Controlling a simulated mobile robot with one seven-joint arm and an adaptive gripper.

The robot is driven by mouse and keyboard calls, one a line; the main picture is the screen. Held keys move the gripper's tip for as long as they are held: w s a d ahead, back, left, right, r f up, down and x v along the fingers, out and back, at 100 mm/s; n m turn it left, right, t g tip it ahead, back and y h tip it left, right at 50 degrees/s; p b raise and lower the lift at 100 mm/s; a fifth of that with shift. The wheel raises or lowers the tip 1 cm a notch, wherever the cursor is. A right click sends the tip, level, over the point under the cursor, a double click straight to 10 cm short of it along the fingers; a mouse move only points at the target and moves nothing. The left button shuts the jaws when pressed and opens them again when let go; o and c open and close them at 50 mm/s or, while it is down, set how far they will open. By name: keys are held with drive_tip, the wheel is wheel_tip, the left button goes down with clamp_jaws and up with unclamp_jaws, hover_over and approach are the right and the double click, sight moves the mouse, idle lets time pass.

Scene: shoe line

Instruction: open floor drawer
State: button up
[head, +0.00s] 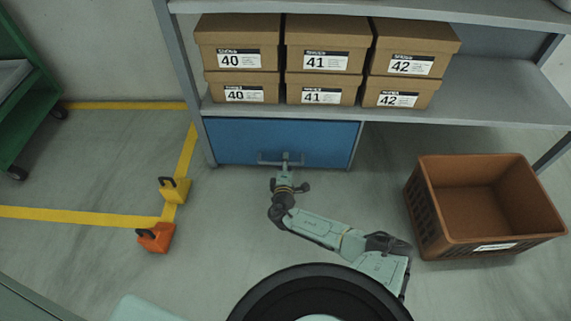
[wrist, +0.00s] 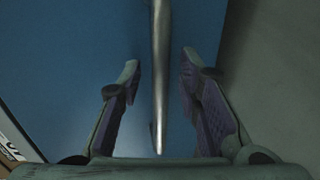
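The blue floor drawer (head: 235,141) sits under the shelf, and its front looks flush with the unit in the head view. Its grey bar handle (head: 268,161) is on the front, partly hidden by my gripper (head: 286,161). In the wrist view the blue drawer front (wrist: 60,60) fills the left and middle. The metal handle bar (wrist: 160,80) runs between the two fingers of my gripper (wrist: 160,75). The fingers are apart, with a gap visible on each side of the bar.
Shoe boxes (head: 325,60) stand stacked on the shelf (head: 470,108) above the drawer. A brown crate (head: 430,215) is on the floor to the right. A yellow padlock-shaped item (head: 174,190) and an orange one (head: 156,237) are on the floor to the left. Floor before the drawer is otherwise clear.

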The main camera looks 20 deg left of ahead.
drive_tip(key=shift+c, duration=0.3)
clamp_jaws()
idle(0.6)
